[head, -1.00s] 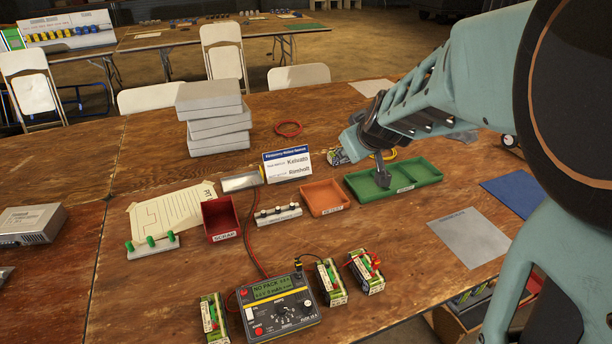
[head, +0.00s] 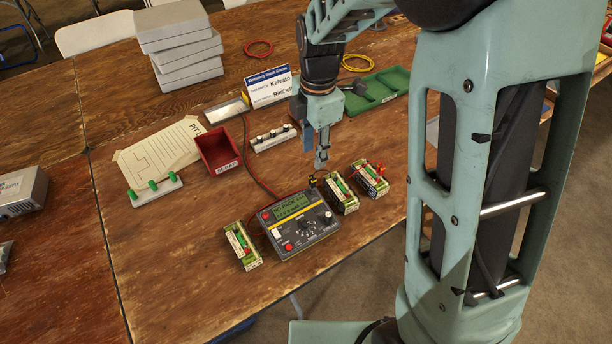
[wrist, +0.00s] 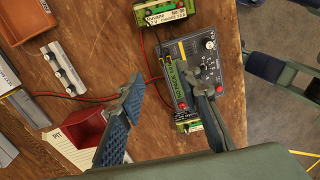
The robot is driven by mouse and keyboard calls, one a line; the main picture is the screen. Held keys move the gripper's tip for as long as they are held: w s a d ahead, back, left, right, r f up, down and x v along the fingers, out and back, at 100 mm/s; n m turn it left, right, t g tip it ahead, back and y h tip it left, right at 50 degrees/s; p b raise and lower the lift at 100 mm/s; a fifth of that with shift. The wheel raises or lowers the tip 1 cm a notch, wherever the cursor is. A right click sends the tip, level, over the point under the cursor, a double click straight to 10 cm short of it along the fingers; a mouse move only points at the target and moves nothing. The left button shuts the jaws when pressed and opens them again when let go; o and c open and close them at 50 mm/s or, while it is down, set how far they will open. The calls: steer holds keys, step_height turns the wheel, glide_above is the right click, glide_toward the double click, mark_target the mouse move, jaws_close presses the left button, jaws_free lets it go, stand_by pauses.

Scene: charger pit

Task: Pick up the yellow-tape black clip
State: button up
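The black clip (head: 313,182) shows small and dark at the far right corner of the meter (head: 302,224), beside the middle battery pack (head: 341,194). Its yellow tape is too small to make out clearly in the head view. My gripper (head: 316,154) points down above and beyond the meter, apart from the clip. In the wrist view my gripper (wrist: 160,88) is open and empty, its fingers spread widely. The clip cannot be told apart clearly in the wrist view.
Battery packs stand on both sides of the meter, one with a red clip (head: 378,166). The red scrap bin (head: 217,150), a white post strip (head: 273,139) and the green tray (head: 378,92) lie farther back. Red and black leads cross the table. Bare wood lies front left.

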mark_target(313, 177)
steer(key=shift+s, duration=0.3)
steer(key=shift+s+f+n, duration=0.1)
steer(key=shift+f+n, duration=0.2)
step_height(313, 177, down, 10)
steer(key=shift+a+f, duration=0.1)
steer(key=shift+f, duration=0.1)
steer(key=shift+c, duration=0.4)
jaws_close()
